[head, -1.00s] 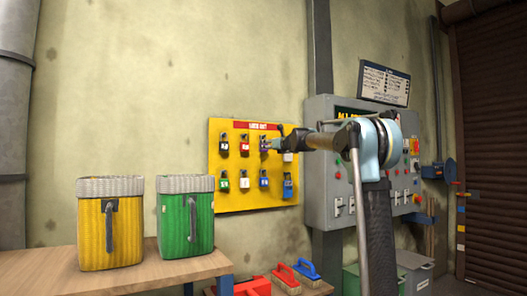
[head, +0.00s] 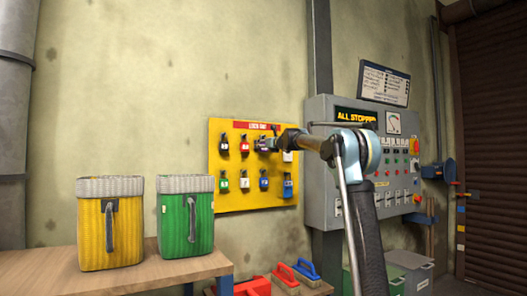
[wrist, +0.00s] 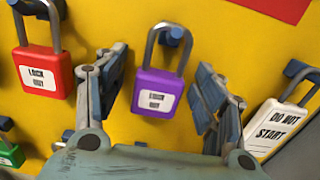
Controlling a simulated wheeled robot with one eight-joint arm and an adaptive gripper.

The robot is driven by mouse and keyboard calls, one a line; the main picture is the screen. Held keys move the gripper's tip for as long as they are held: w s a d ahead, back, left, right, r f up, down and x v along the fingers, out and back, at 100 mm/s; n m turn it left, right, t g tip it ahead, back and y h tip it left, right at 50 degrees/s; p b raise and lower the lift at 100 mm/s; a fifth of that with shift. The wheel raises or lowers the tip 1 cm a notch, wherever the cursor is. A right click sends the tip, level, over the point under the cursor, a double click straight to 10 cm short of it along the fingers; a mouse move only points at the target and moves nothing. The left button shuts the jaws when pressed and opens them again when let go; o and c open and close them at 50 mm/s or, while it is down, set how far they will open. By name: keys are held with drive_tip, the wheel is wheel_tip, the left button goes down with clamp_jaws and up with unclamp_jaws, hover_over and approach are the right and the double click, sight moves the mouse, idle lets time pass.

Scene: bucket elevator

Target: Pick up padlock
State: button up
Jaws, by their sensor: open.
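Several padlocks hang on a yellow lockout board (head: 221,190) on the wall. In the wrist view a purple padlock (wrist: 156,92) with a white label hangs by its shackle from a blue peg (wrist: 176,36). My gripper (wrist: 156,98) is open, one finger on each side of the purple padlock, with a gap visible on both sides. In the head view my gripper (head: 262,145) is at the board's upper row and covers most of that padlock. A red padlock (wrist: 43,70) hangs to the left; it also shows in the head view (head: 244,147).
A green padlock (wrist: 10,152) is at lower left. A grey control panel (head: 322,200) stands right of the board. Yellow (head: 93,235) and green (head: 201,228) bags stand on a wooden bench (head: 180,272).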

drive_tip(key=c, duration=1.2)
